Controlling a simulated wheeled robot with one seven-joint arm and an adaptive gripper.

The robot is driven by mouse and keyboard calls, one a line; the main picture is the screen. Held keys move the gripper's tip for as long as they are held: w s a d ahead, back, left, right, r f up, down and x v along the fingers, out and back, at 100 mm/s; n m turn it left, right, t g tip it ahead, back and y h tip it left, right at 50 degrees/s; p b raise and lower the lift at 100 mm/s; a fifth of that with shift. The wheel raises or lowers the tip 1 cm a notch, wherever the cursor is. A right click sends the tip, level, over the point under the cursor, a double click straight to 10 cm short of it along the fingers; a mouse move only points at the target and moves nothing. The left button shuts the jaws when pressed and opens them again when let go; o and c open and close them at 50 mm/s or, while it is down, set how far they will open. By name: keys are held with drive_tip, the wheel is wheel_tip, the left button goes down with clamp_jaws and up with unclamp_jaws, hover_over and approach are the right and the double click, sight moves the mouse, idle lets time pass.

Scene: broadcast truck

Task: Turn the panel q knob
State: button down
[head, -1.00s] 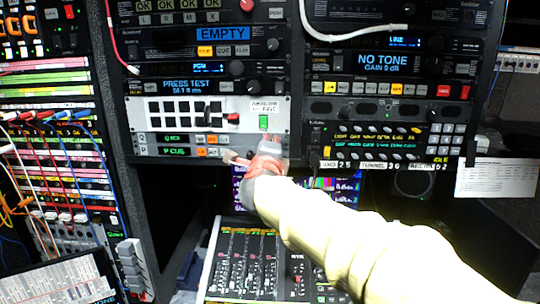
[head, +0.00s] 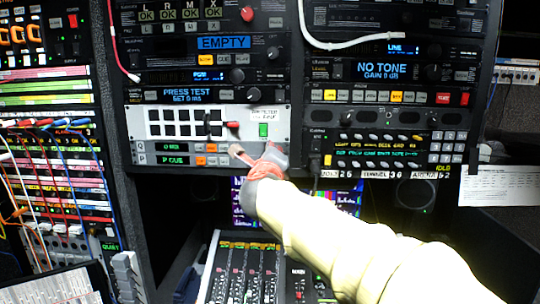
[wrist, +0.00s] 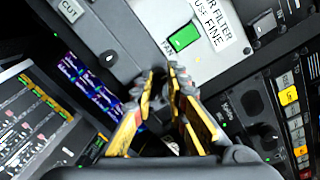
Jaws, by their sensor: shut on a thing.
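The panel Q row (head: 175,147) is the upper of two thin strips under the light grey panel, with a small green display and lit buttons. The panel P row lies just below it. My gripper (head: 238,153) reaches in from the lower right to the right end of these strips. In the wrist view my gripper (wrist: 163,75) has its fingertips close together on the panel Q knob, which they mostly hide. The knob's turn angle cannot be told. A dark knob (wrist: 110,57), apparently the panel P one, sits free beside the fingers.
A green button (head: 263,130) under a white label and a red-tipped switch (head: 233,125) sit just above my gripper. A mixing desk (head: 245,270) lies below. The right rack (head: 390,150) stands close to the right of my arm.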

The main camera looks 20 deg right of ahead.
drive_tip(key=c, duration=1.7)
unclamp_jaws()
drive_tip(key=shift+c, duration=0.2)
drive_tip(key=v, duration=1.2)
